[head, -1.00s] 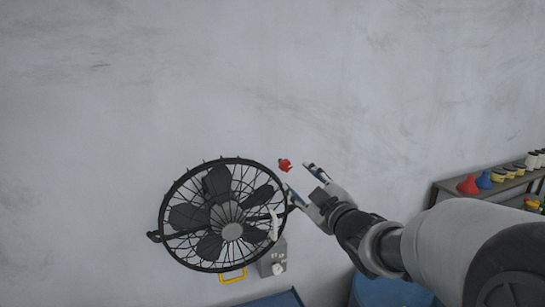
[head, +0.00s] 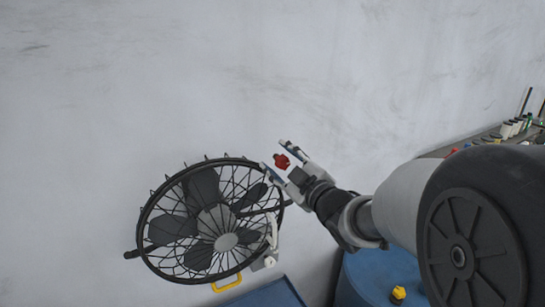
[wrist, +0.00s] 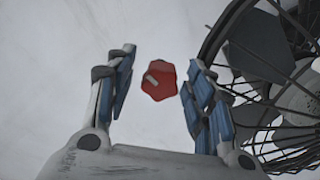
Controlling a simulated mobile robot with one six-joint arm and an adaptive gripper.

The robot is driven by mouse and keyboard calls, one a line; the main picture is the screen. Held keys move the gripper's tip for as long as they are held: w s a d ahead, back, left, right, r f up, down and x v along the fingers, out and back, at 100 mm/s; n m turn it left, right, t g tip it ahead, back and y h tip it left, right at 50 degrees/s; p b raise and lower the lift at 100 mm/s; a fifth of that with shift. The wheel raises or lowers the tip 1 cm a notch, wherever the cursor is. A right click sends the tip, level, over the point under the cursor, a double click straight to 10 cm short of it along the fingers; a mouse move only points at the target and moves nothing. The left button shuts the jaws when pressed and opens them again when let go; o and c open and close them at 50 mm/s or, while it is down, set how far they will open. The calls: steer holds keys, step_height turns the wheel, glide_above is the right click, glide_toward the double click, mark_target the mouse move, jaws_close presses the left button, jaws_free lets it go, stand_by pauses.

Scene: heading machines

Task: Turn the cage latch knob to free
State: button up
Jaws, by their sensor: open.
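The red knob (head: 282,161) is beside the upper right rim of the black fan cage (head: 143,223). In the wrist view the red knob (wrist: 159,80) has a lobed outline and a pale mark on its face. My gripper (head: 273,155) is open, with its fingers on either side of the knob in the head view. In the wrist view my gripper (wrist: 160,75) shows the knob between its two blue-padded fingers, with a gap on both sides. The knob is closer to the right finger. What the knob is mounted on is hidden.
The fan cage (wrist: 205,50) stands close to my right finger in the wrist view. A yellow handle (head: 227,284) is below the fan. A blue drum (head: 365,283) stands at the lower right, and a shelf with small items is at the right edge. The grey wall is bare above.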

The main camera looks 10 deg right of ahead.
steer(key=shift+s+d, duration=0.1)
steer(key=shift+s, duration=0.05)
steer(key=shift+c, duration=0.7)
steer(key=c, duration=1)
steer(key=shift+m+b, duration=0.65)
steer(key=shift+m, duration=0.45)
steer(key=o, duration=1.1)
steer(key=shift+o, duration=0.2)
